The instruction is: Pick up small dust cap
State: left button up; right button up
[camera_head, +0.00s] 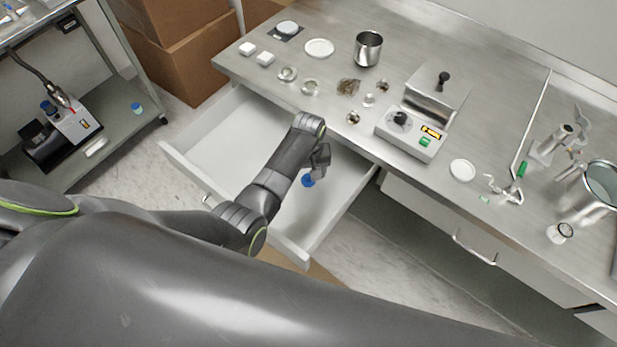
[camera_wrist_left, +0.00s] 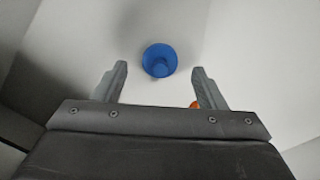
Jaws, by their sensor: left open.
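A small blue dust cap (camera_head: 308,181) lies in the open white drawer, toward its right part. In the left wrist view the blue cap (camera_wrist_left: 160,60) shows as a round piece just beyond and between the two fingertips. My left gripper (camera_head: 321,160) reaches down into the drawer over the cap. In the left wrist view my left gripper (camera_wrist_left: 160,75) is open, its grey fingers spread on either side with nothing held between them. An orange-red piece (camera_wrist_left: 195,104) shows partly behind the right finger; most of it is hidden. My right gripper is not in view.
The drawer (camera_head: 215,130) is pulled out beneath the steel bench (camera_head: 300,45). Its walls stand close around my left wrist. A hotplate-like device (camera_head: 412,130), a metal cup (camera_head: 368,48) and small fittings stand on the bench. The drawer's left part is empty.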

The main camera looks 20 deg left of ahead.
pick_arm(q)
jog(key=shift+f, duration=0.8)
jog(key=c, duration=1.2)
